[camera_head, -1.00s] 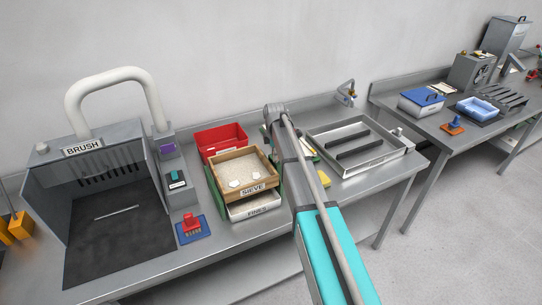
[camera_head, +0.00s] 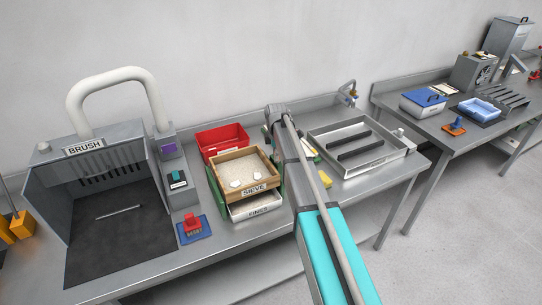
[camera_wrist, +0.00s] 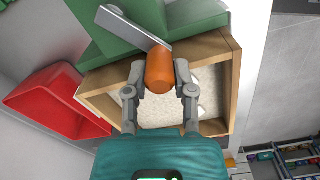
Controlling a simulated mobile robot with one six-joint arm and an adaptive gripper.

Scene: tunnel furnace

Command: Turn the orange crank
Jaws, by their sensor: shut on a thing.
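The orange crank knob (camera_wrist: 160,72) is in the wrist view, at the end of a grey metal crank arm (camera_wrist: 130,25) that runs up and left. My gripper (camera_wrist: 160,82) is shut on the knob, one finger on each side. Behind it is the wooden sieve box (camera_wrist: 232,75) with pale granules and a few white lumps. In the head view the sieve box (camera_head: 252,191) is labelled SIEVE. There my arm hides the crank and my gripper.
A red bin (camera_head: 222,137) stands behind the sieve, and a white FINES tray (camera_head: 258,208) sits below it. A grey BRUSH hood (camera_head: 88,150) is at left. A metal tray with dark bars (camera_head: 390,138) is at right.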

